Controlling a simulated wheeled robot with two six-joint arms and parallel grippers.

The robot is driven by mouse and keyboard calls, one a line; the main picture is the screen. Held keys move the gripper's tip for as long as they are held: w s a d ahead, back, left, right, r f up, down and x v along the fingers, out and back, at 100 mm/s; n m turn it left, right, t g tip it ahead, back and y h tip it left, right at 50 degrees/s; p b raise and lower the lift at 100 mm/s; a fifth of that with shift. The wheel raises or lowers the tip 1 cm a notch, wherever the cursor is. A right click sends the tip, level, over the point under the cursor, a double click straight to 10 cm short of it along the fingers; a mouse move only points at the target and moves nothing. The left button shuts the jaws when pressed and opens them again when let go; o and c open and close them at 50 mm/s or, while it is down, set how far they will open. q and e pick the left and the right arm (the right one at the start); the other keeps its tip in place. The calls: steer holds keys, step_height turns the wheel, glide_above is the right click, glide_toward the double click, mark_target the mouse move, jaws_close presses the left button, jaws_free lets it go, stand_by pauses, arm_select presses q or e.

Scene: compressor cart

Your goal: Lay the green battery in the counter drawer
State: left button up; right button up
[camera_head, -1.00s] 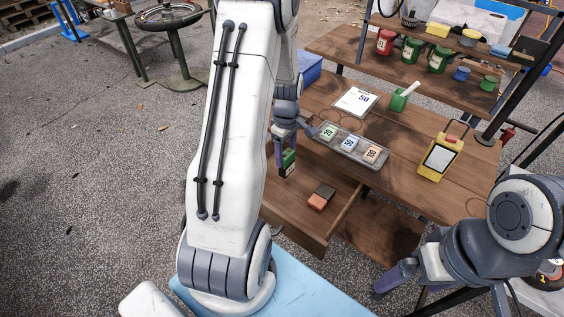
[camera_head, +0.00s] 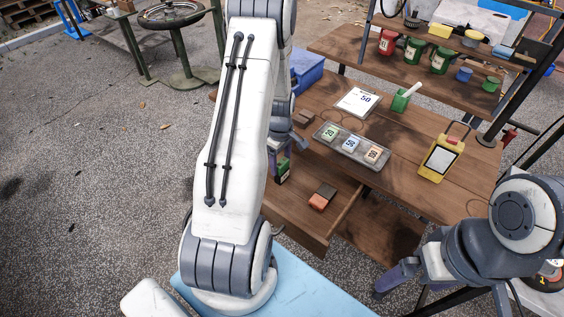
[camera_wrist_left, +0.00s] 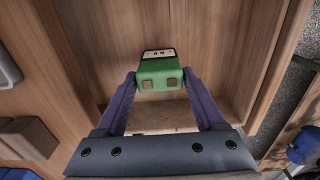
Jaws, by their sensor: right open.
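The green battery (camera_head: 283,173) is in my left gripper (camera_head: 280,167), low at the left part of the open counter drawer (camera_head: 300,228). In the left wrist view the green battery (camera_wrist_left: 160,72) sits between the two fingertips (camera_wrist_left: 159,78), which meet its sides. Its pale label faces away from the palm. The drawer's wooden floor and side wall (camera_wrist_left: 282,60) surround it. I cannot tell whether the battery touches the floor. My arm hides part of the drawer. My right gripper (camera_head: 405,278) is open and empty at the lower right.
An orange and dark block (camera_head: 321,197) lies in the drawer. On the counter (camera_head: 405,190) are a clear tray (camera_head: 372,162) with three labelled batteries, a card (camera_head: 358,101), a green holder (camera_head: 400,101) and a yellow device (camera_head: 440,155). A blue box (camera_head: 306,68) stands behind my left arm.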

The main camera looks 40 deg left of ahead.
arm_select(q)
steer(key=shift+o, duration=0.9)
steer(key=shift+r, duration=0.3)
step_height(320, 180, up, 12)
steer(key=shift+b, duration=0.35)
steer(key=shift+f, duration=0.1)
